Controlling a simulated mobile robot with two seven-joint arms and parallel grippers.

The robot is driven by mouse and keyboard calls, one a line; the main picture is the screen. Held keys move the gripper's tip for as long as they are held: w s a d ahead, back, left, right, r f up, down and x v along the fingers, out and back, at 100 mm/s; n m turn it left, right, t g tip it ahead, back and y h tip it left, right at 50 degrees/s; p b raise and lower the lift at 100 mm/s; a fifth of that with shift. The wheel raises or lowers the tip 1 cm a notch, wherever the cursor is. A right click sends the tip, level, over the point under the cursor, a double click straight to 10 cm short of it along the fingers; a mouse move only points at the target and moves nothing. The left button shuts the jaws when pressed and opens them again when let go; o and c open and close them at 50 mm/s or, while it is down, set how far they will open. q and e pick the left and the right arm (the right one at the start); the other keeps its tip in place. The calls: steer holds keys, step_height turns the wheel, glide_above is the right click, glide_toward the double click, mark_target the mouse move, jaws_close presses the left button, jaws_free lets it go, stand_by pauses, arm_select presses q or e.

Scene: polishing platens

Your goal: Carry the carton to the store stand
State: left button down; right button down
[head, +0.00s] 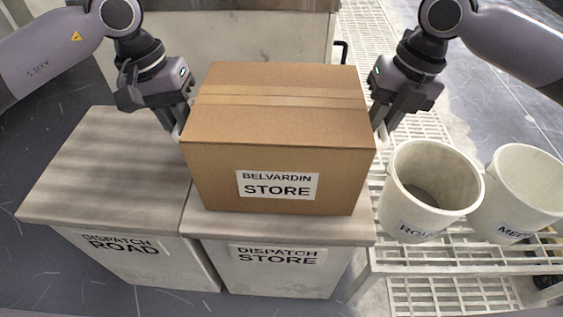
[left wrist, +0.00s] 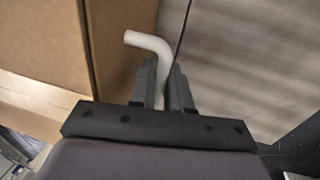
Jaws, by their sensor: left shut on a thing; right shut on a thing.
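The brown carton (head: 280,135) with a white "BELVARDIN STORE" label is upright over the "DISPATCH STORE" stand (head: 285,283) in the head view. I cannot tell whether it rests on the top or is held just above it. My left gripper (head: 178,126) is at its left side and my right gripper (head: 381,126) at its right side. In the left wrist view, my left gripper (left wrist: 162,88) is shut on a white bent handle (left wrist: 152,42) beside the carton (left wrist: 50,45). My right gripper is shut on the carton's right handle, mostly hidden by the fingers.
The "DISPATCH ROAD" stand (head: 110,165) adjoins on the left, its top bare. On the right, two pale tubs stand on a white slatted rack, one marked "ROU..." (head: 430,190) and one "ME..." (head: 525,190). A pale cabinet (head: 215,35) is behind.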

arm_select(q)
steer(key=shift+w+f+b, duration=0.1)
steer(key=shift+f+b, duration=0.25)
steer(key=shift+b, duration=0.1)
arm_select(e)
steer(key=shift+f, duration=0.35)
arm_select(q)
steer(key=c, duration=1.5)
jaws_free()
steer(key=shift+f, duration=0.3)
arm_select(e)
steer(key=c, duration=1.5)
jaws_free()
steer(key=shift+f, duration=0.25)
arm_select(q)
steer(key=o, duration=0.4)
steer(key=shift+r, duration=0.15)
arm_select(e)
steer(key=o, duration=0.4)
steer(key=shift+r, duration=0.1)
